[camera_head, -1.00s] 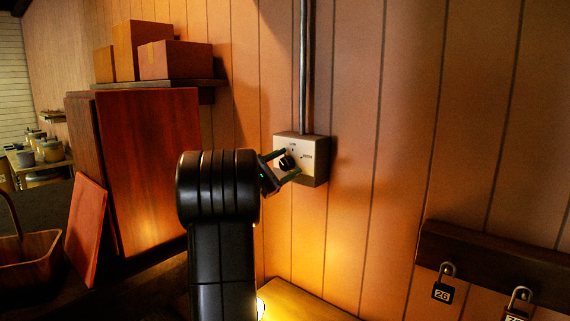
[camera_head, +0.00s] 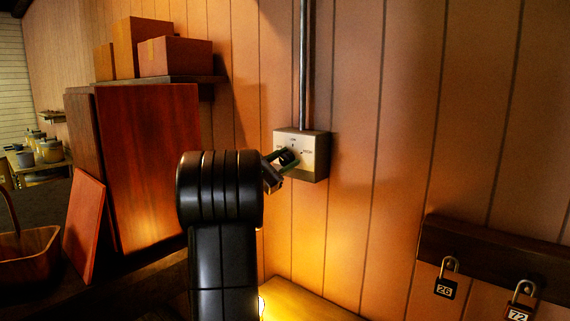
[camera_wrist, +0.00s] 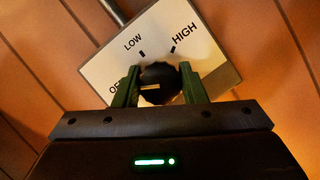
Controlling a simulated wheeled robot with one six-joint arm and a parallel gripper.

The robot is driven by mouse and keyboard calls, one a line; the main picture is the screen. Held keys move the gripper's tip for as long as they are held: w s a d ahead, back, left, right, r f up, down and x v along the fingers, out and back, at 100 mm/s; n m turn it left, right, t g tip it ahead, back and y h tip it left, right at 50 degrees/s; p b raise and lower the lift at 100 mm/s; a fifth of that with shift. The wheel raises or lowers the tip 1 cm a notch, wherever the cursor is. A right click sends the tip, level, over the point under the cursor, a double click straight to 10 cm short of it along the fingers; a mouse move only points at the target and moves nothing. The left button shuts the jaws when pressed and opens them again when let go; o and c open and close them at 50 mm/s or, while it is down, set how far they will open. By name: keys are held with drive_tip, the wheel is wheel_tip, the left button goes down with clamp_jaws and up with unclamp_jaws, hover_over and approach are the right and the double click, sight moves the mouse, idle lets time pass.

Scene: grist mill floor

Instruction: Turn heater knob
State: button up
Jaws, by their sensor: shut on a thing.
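The heater control box (camera_head: 316,160) is a pale plate on the wooden wall. It also shows tilted in the wrist view (camera_wrist: 217,68), with OFF, LOW and HIGH printed on it. OFF is partly hidden behind my left finger. The dark round knob (camera_wrist: 158,76) sits between my green fingers, and it shows small in the head view (camera_head: 288,157). My gripper (camera_wrist: 159,88) is shut on the knob. A pale pointer line on the knob lies level in the wrist view, toward the OFF side. My gripper (camera_head: 280,164) also shows at the box in the head view.
A metal conduit (camera_head: 307,70) rises from the box. A shelf (camera_head: 190,82) with cardboard boxes (camera_head: 175,57) and reddish boards (camera_head: 150,165) stand to the left. A rail (camera_head: 490,260) with padlocks is at lower right. The wall right of the box is clear.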

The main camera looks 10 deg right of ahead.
drive_tip(key=o, duration=1)
drive_tip(key=b+v, duration=0.3)
drive_tip(key=v, duration=1.1)
drive_tip(key=shift+d+r, duration=0.1)
drive_tip(key=p+x, duration=0.3)
drive_tip(key=x, duration=1.1)
drive_tip(key=shift+m+p, duration=0.4)
drive_tip(key=shift+f+b, duration=0.2)
drive_tip(key=shift+b, duration=0.1)
